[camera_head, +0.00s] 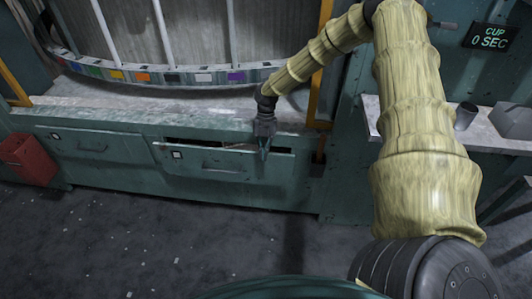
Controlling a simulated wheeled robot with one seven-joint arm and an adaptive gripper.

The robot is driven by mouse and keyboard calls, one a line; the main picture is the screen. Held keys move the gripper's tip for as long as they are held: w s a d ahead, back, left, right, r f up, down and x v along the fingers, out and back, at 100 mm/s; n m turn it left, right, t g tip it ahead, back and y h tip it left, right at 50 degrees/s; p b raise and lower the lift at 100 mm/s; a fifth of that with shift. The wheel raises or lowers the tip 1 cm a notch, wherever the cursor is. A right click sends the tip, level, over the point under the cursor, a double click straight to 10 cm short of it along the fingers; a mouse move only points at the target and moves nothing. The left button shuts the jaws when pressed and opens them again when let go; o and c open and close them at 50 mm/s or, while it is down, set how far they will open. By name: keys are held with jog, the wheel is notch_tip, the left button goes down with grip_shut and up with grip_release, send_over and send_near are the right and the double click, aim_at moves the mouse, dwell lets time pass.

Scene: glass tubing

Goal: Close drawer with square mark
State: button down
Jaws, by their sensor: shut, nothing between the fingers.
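A green drawer (222,178) in the cabinet front stands partly open, with a dark gap along its top and its front pushed out from the cabinet. A small white label with a dark, squarish mark (177,155) is at its upper left, and a bar handle is at its middle. My gripper (264,154) points down at the right part of this drawer's top edge, shut and empty. I cannot tell whether it touches the drawer. A second drawer (100,158) to the left is closed and has a small pale mark (55,136), too small to read.
A worktop (110,113) runs above the drawers, with a colored-swatch rail (150,77) behind it. A red bin (28,158) hangs at the far left. At the right, a shelf holds a grey cup (465,115) below a "CUP 0 SEC" display (489,36).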

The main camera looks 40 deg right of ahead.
jog(key=v, duration=0.6)
jog(key=shift+w+d+r, duration=0.15)
jog(key=shift+r, duration=0.2)
jog(key=shift+w, duration=0.1)
jog(key=w+a+r+t+h+b, duration=0.1)
jog(key=w+a+t+h+b, duration=0.25)
jog(key=a, duration=1.05)
jog(key=w+a+t+h+b, duration=0.25)
jog(key=w+a, duration=0.25)
jog(key=a, duration=0.9)
jog(key=b, duration=0.2)
send_near(197, 153)
jog(key=s+a+f, duration=0.1)
jog(key=s+f, duration=0.3)
jog(key=f, duration=0.1)
jog(key=shift+w+d+r, duration=0.1)
jog(key=shift+w+d, duration=1.25)
jog(key=shift+d, duration=0.05)
